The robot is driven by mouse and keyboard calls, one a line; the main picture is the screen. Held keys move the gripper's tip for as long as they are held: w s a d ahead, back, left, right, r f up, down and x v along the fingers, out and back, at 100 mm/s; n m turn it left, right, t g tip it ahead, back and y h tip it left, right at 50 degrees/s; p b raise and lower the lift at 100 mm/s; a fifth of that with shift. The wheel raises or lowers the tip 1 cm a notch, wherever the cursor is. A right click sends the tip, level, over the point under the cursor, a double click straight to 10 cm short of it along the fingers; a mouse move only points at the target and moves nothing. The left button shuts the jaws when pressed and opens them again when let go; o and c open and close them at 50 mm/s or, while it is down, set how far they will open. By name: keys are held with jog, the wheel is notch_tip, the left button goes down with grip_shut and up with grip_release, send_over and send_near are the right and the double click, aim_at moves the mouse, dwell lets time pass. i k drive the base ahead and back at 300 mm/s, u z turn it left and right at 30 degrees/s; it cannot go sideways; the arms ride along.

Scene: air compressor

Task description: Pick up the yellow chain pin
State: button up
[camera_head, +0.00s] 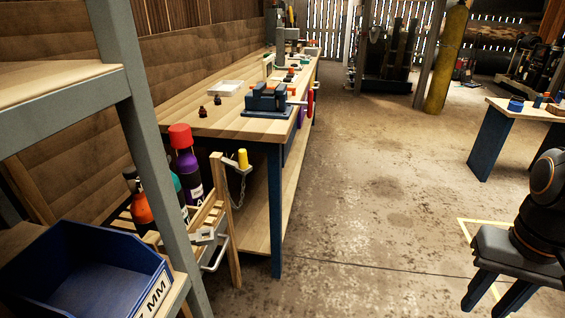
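The yellow chain pin (243,159) is a small upright yellow cylinder on the right side of a wooden bottle rack (231,225), just left of the workbench's front leg. A thin metal chain (240,187) hangs below it along the rack post. My gripper (490,305) is at the lower right, over the floor and far to the right of the pin. Its two dark fingers point down and are apart, with nothing seen between them. The fingertips are near or past the bottom edge of the picture.
The workbench (185,118) carries a blue vise (266,100) and stands behind the pin. Gas bottles (188,172) stand in the rack. A grey shelf post (150,160) and a blue bin (85,270) are at left. Open floor (375,215) lies between my gripper and the bench.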

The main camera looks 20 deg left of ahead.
aim_at(242, 164)
jog(key=z, duration=0.6)
jog(key=i, duration=0.2)
jog(key=u, duration=1.05)
jog(key=i, duration=1.15)
jog(key=u, duration=1.5)
jog(key=i, duration=0.35)
jog(key=u, duration=0.3)
